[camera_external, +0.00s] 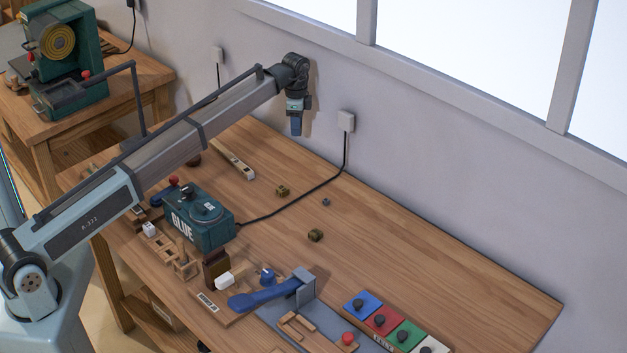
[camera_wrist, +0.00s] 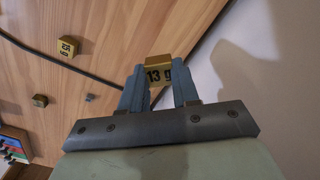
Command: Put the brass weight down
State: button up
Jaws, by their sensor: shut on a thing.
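My gripper (camera_wrist: 158,90) is shut on a brass weight (camera_wrist: 158,65) marked "13 g", held between its two blue-grey fingers. In the external view my gripper (camera_external: 296,128) points down, high above the back of the wooden workbench near the wall; the held weight is too small to make out there. Two other brass weights lie on the bench, one near the middle (camera_external: 283,190) and one further right (camera_external: 316,235). In the wrist view one loose weight (camera_wrist: 67,46) shows a label and another (camera_wrist: 39,100) sits lower left.
A green glue machine (camera_external: 200,215) with a black cord (camera_external: 300,205) stands on the bench. A small grey-blue piece (camera_external: 326,202) lies near the weights. Coloured keys (camera_external: 382,320), a blue lever (camera_external: 265,297) and wooden parts fill the front. The bench's right side (camera_external: 460,290) is clear.

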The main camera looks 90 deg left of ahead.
aim_at(251, 133)
jog(key=s+a+n, duration=1)
jog(key=s+a, duration=0.4)
jog(key=s, duration=0.1)
jog(key=shift+a+f, duration=0.15)
jog(key=shift+f, duration=4.75)
jog(key=shift+f, duration=0.1)
jog(key=o, duration=1)
notch_tip(251, 133, up, 12)
jog(key=shift+r, duration=0.1)
